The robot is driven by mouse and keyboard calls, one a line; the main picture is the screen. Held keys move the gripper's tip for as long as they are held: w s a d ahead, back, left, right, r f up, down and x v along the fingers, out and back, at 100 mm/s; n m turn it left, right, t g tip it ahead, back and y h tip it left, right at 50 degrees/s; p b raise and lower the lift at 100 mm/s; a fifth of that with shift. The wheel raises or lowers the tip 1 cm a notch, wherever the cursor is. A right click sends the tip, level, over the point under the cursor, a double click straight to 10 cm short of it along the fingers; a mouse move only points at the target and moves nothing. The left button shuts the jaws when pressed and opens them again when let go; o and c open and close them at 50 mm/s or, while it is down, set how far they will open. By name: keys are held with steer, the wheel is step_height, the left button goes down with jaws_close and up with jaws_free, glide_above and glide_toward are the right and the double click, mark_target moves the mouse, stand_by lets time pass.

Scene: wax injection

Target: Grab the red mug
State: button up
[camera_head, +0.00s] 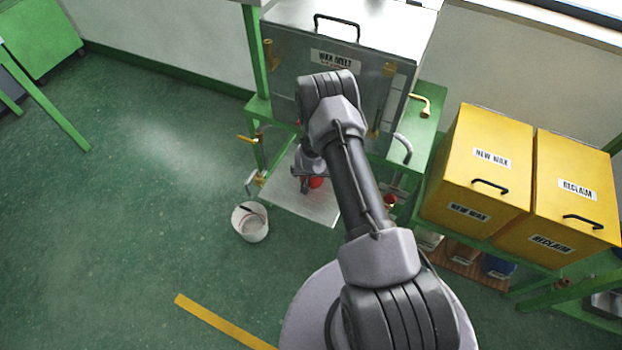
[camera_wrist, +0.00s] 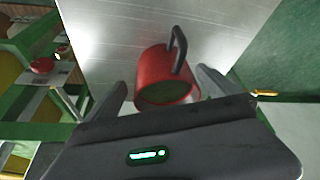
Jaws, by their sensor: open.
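The red mug (camera_wrist: 152,70) is on a bare metal shelf (camera_wrist: 100,25) in the wrist view, with its opening turned toward the camera and its dark handle (camera_wrist: 178,50) on the upper right side. In the head view only a small red part of the mug (camera_head: 316,182) shows beside my gripper (camera_head: 303,178), above the shelf. In the wrist view my gripper (camera_wrist: 160,90) is open, one finger on each side of the mug's near end. I cannot tell whether either finger touches it.
A wax melt tank (camera_head: 335,60) stands behind the shelf, with brass taps and pipes around it. A white bucket (camera_head: 250,222) is on the floor at left. Yellow wax bins (camera_head: 480,170) stand at right. The green floor at left is mostly clear.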

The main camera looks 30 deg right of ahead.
steer(key=b+x, duration=0.1)
steer(key=x, duration=0.3)
steer(key=shift+w+a, duration=0.15)
steer(key=shift+r, duration=0.1)
steer(key=c, duration=1.9)
